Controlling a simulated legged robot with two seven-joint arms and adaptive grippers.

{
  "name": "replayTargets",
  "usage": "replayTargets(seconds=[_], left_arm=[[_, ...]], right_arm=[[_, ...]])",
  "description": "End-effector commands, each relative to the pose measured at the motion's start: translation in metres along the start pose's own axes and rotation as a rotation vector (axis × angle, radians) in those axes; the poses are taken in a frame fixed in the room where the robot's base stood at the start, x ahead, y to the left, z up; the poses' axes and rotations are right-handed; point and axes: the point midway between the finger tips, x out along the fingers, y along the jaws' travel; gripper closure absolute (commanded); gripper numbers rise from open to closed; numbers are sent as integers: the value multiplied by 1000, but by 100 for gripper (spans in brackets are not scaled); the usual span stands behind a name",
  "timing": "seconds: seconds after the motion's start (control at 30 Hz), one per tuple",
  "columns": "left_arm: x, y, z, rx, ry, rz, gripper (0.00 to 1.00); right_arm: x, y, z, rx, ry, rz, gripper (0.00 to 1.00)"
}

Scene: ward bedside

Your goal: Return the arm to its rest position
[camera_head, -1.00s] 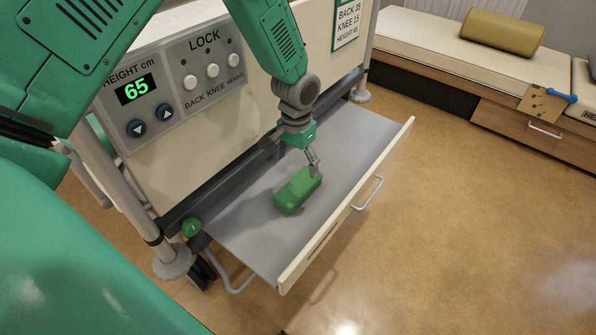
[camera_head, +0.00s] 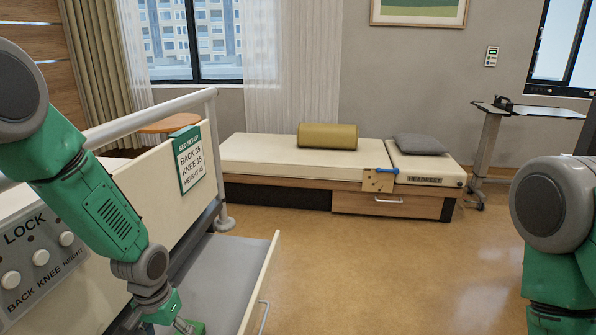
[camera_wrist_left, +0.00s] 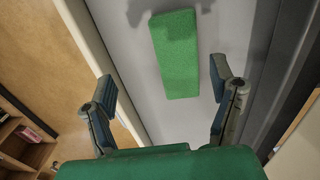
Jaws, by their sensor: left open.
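My left arm comes in from the left in the head view and reaches down to the pull-out drawer (camera_head: 222,262) at the bed's end. My left gripper (camera_head: 182,326) is at the bottom edge of that view, partly cut off. In the left wrist view its two fingers (camera_wrist_left: 163,88) are spread and hold nothing. A green block (camera_wrist_left: 175,50) lies on the grey drawer floor beyond the fingertips, apart from them. My right upper arm shows at the right edge of the head view; its gripper is out of view.
The bed's end panel carries a LOCK panel (camera_head: 42,250) with several knobs and a sign (camera_head: 190,160). A rail (camera_head: 150,120) runs above it. A bench (camera_head: 270,157) with a yellow bolster (camera_head: 327,136) stands at the back. The floor (camera_head: 370,260) right of the drawer is clear.

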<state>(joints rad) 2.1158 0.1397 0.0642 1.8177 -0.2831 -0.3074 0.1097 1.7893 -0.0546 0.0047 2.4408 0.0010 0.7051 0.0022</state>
Motion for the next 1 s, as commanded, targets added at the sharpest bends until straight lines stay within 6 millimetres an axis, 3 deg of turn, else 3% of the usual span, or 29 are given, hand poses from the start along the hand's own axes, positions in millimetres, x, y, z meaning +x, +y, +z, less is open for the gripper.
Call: replayTargets(seconds=[0.03, 0.1, 0.2, 0.37, 0.53, 0.6, 0.7, 1.0], left_arm=[[24, 8, 29, -6, -21, 16, 22], [52, 18, 70, -21, -26, 37, 22], [82, 28, 132, -52, -27, 49, 22], [99, 32, 218, -92, -22, 25, 22], [92, 26, 293, -113, -20, -35, 22], [72, 29, 279, -77, 16, -43, 22], [58, 33, 270, -43, 35, -48, 22], [53, 36, 264, -22, 46, -51, 22]], right_arm=[[0, 0, 0, 0, 0, 0, 51], [0, 0, 0, 0, 0, 0, 51], [0, 0, 0, 0, 0, 0, 51], [0, 0, 0, 0, 0, 0, 51], [0, 0, 0, 0, 0, 0, 51], [-17, 0, 0, 0, -1, 0, 51], [-30, 0, -2, 0, 1, 0, 51], [-35, 0, -2, 0, 1, 0, 51]])
